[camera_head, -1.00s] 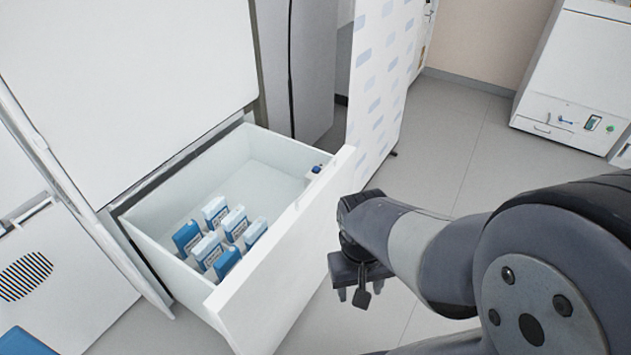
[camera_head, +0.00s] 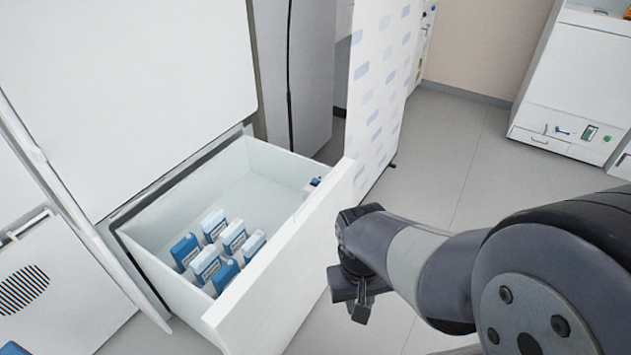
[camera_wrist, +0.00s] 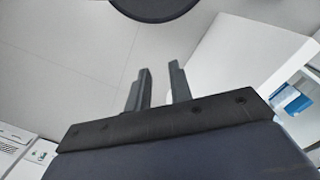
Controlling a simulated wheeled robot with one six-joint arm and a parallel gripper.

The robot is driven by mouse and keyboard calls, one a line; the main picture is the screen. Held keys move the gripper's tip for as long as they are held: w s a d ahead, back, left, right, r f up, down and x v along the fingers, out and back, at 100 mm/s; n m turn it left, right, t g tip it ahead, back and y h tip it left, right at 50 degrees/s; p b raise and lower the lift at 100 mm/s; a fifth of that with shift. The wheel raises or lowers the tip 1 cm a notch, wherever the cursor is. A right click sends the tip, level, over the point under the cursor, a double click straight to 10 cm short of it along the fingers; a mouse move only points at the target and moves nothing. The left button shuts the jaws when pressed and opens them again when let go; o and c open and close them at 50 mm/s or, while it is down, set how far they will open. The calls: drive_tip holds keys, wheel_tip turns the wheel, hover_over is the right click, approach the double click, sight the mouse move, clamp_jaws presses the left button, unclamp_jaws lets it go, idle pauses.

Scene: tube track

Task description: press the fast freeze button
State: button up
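An open white drawer (camera_head: 262,285) juts out from a white cabinet. A small blue button-like piece (camera_head: 316,182) sits on a pale mount at the drawer's far right inner corner. I cannot read any label on it, so I cannot tell if it is the fast freeze button. My gripper (camera_head: 350,297) hangs outside the drawer, to the right of its front panel, apart from it and lower in the picture than the blue piece. In the wrist view my gripper's two fingers (camera_wrist: 160,72) stand a short gap apart, with nothing between them.
Several blue and white packs (camera_head: 233,237) stand in the drawer; some show in the wrist view (camera_wrist: 293,101). A white patterned panel (camera_head: 378,95) stands behind the drawer. A white machine (camera_head: 572,105) stands at the back right. Grey floor (camera_head: 440,150) between is clear.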

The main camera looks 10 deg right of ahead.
clamp_jaws()
idle(1.1)
